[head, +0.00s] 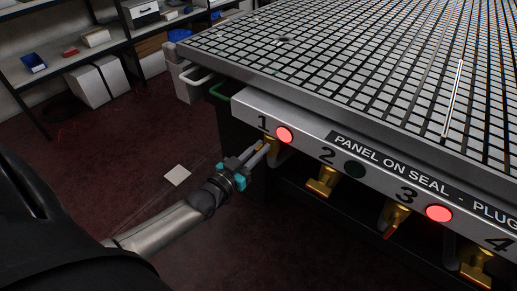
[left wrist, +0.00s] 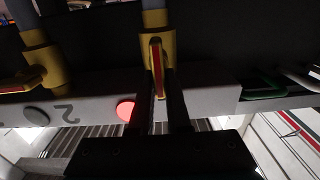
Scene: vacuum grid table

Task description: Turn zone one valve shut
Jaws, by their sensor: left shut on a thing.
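The zone one valve is a brass valve (left wrist: 155,20) with a red-edged yellow handle (left wrist: 157,68), below the number 1 on the table's front panel. In the head view, my left gripper (head: 257,152) reaches it from the lower left and covers most of it. In the left wrist view, the handle lies between the two fingers of my left gripper (left wrist: 162,88), which are shut on it. The handle points out toward the gripper. The zone one lamp (head: 285,134) glows red. My right gripper is not in view.
Zone two has a dark lamp (head: 354,169) and a brass valve (head: 322,184). The zone three lamp (head: 438,213) is red, above another valve (head: 396,218). The grid table top (head: 330,65) overhangs them.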

